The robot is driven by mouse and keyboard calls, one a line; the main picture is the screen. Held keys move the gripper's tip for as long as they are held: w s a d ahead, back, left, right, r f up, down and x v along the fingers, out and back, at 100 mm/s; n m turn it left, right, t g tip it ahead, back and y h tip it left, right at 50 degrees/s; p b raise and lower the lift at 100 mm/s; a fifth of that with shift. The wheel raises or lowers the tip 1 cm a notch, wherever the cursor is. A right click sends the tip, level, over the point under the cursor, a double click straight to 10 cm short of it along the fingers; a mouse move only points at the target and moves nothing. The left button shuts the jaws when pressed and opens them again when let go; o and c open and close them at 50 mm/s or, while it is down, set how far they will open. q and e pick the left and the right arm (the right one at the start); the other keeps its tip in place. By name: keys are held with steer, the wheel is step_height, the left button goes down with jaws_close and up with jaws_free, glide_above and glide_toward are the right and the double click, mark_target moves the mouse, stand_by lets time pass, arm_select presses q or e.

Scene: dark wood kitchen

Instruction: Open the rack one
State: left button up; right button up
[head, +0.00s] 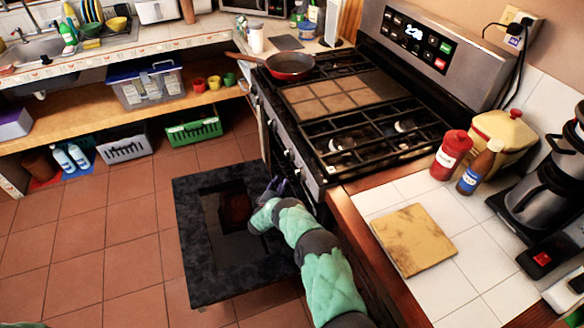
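The stove (320,190) stands right of centre. Its oven door (200,280), a dark speckled panel with a window, is folded down over the floor in front of it. My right arm comes in from the bottom and reaches over the door. My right gripper (279,187) is small and dark, at the oven opening beneath the stove's front edge. Its fingers are too dark and partly hidden to tell open from shut. No oven rack can be made out; the oven's inside is hidden by the stove top. My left gripper is not in view.
A red pan (290,66) sits on the stove's back burner. The right counter holds a wooden board (413,239), a red bottle (451,155) and a coffee maker (545,180). The tiled floor (90,250) left of the door is clear. A low shelf (60,135) with bins stands behind.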

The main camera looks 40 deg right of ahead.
mark_target(292, 166)
steer(key=shift+g+h, duration=0.3)
steer(key=shift+h, duration=0.2)
steer(key=shift+s+d+r+b+x, duration=0.15)
steer(key=shift+b+x, duration=0.7)
steer(key=shift+x, duration=1.1)
steer(key=shift+s+r+b+x, duration=0.15)
steer(key=shift+b+x, duration=0.75)
steer(key=shift+x, duration=1.1)
steer(key=shift+s+d+b+x, duration=0.15)
steer(key=shift+b+x, duration=0.7)
steer(key=shift+x, duration=1.1)
jaws_close()
steer(key=shift+a, duration=0.1)
